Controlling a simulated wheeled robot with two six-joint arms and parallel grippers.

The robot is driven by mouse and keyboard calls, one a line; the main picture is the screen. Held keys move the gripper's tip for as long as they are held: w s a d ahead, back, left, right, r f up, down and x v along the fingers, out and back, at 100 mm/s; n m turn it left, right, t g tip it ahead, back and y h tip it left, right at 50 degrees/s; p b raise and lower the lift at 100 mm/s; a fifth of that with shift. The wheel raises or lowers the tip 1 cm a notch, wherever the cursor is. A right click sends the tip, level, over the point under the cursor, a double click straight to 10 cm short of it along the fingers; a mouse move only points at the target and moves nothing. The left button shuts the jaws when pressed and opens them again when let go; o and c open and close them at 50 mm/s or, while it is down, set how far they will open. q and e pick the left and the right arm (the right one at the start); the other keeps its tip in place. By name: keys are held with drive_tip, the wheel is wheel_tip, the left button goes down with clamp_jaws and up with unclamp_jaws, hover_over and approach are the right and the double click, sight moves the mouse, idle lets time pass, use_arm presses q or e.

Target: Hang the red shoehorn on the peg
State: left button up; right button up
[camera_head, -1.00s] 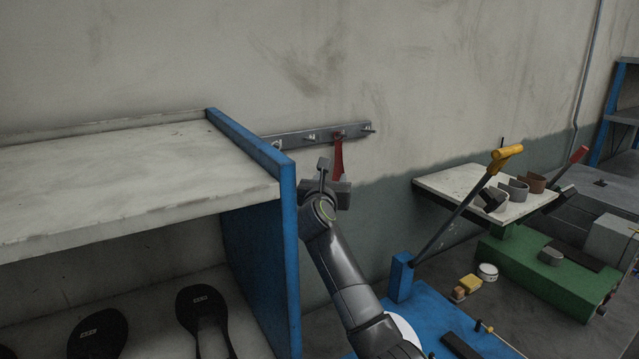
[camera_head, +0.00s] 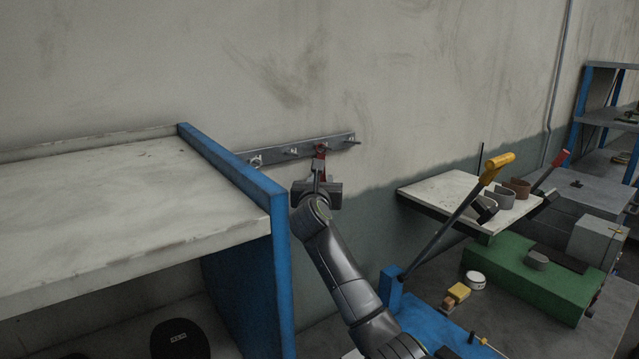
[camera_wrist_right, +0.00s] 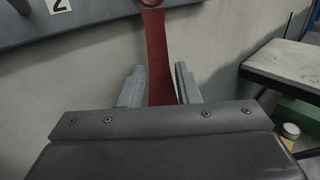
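The red shoehorn (camera_head: 320,152) is upright in front of the grey peg rail (camera_head: 275,154), near one of the pegs towards its right end. In the right wrist view the shoehorn (camera_wrist_right: 161,55) runs up between the two grey fingers, with its ring at the top picture edge in front of the rail. In the head view the right gripper (camera_head: 318,180) covers much of the shoehorn. I cannot tell whether a peg passes through the ring. My left gripper is out of view.
A blue-framed shelf (camera_head: 235,165) stands close on the left. To the right are a small white-topped table (camera_head: 440,190), a lever with a yellow handle (camera_head: 495,170) and a green machine (camera_head: 530,270). The wall above the rail is bare.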

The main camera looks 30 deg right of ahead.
clamp_jaws()
drive_tip(key=shift+w+d, duration=0.1)
drive_tip(key=shift+w, duration=0.2)
idle(0.8)
drive_tip(key=shift+o, duration=1.7)
unclamp_jaws()
drive_tip(key=shift+d, duration=0.1)
